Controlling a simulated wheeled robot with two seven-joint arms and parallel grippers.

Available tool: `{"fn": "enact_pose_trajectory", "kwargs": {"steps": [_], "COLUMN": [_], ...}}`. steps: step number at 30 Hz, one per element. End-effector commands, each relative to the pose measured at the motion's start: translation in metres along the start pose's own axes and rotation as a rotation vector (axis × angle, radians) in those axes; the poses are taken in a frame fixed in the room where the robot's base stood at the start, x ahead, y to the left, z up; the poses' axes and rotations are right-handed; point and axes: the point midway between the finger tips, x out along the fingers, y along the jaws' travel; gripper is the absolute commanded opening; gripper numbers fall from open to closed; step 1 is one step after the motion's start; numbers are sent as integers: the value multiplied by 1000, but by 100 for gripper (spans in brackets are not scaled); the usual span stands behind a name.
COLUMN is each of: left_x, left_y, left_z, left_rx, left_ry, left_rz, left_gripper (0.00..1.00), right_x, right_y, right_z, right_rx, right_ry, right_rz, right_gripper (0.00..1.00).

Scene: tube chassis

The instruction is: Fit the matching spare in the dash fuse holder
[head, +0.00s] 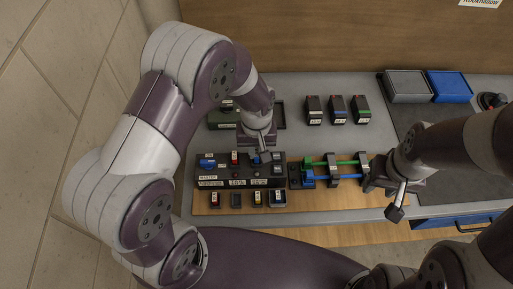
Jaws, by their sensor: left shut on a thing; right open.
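The dark dash panel (236,182) stands on the bench at the middle left, with small labels and coloured parts on it. A blue part (208,161) and a red part (234,157) show on its top. My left gripper (262,157) points down over the panel's right part. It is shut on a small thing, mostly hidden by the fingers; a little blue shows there. I cannot tell whether it touches the panel. A row of small holders (236,200) with coloured pieces lies along the front. My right gripper (396,205) is open and empty, right of the panel.
A fixture with green and blue tubes (323,164) stands between the panel and my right gripper. Three dark blocks with red, blue and green marks (337,110) stand behind. Grey (407,86) and blue (449,86) trays are at the back right.

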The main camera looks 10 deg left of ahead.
Motion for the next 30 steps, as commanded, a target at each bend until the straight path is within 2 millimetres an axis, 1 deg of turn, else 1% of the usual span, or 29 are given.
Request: {"fn": "enact_pose_trajectory", "kwargs": {"steps": [10, 24, 30], "left_x": [-1, 0, -1], "left_y": [1, 1, 0], "left_z": [0, 0, 0], "left_rx": [1, 0, 0], "left_ry": [0, 0, -1], "left_rz": [0, 0, -1], "left_gripper": [0, 0, 0], "right_x": [-4, -3, -7], "right_y": [0, 0, 0], "right_z": [0, 0, -1], "right_rx": [0, 0, 0], "right_ry": [0, 0, 0], "right_rz": [0, 0, 0], "right_gripper": [43, 43, 43]}}
